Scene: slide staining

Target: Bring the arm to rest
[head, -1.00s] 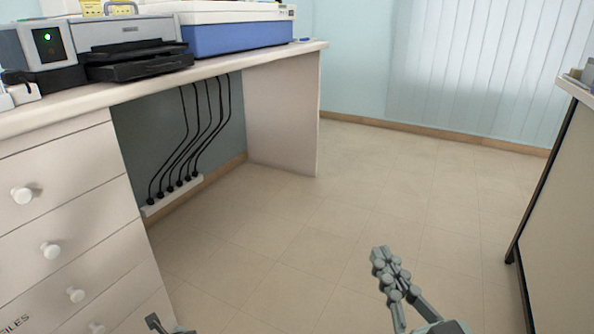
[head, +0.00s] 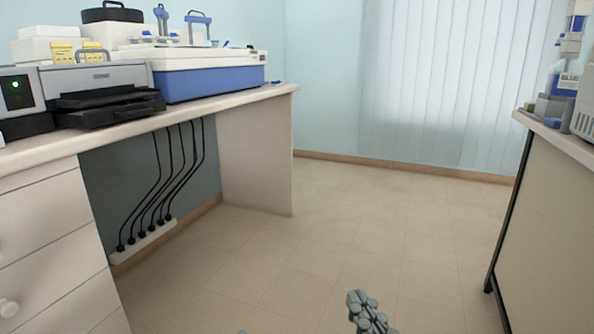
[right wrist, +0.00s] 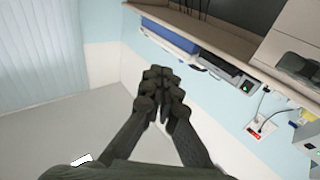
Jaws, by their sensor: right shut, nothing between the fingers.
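My right gripper (head: 361,303) shows at the bottom edge of the head view, right of the middle, above bare floor. In the right wrist view my right gripper (right wrist: 165,82) has its fingers together with nothing between them. It touches nothing that I can see. Most of my right arm is below the head view's frame. My left gripper does not show clearly; only a tiny grey sliver at the bottom edge of the head view could be part of me.
A white bench (head: 255,99) with drawers (head: 60,270) stands on the left. It bears a grey printer (head: 100,88) and a blue-and-white unit (head: 215,80). Cables hang to a power strip (head: 145,240). Another counter (head: 565,143) stands at the right. The floor (head: 380,215) between is clear.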

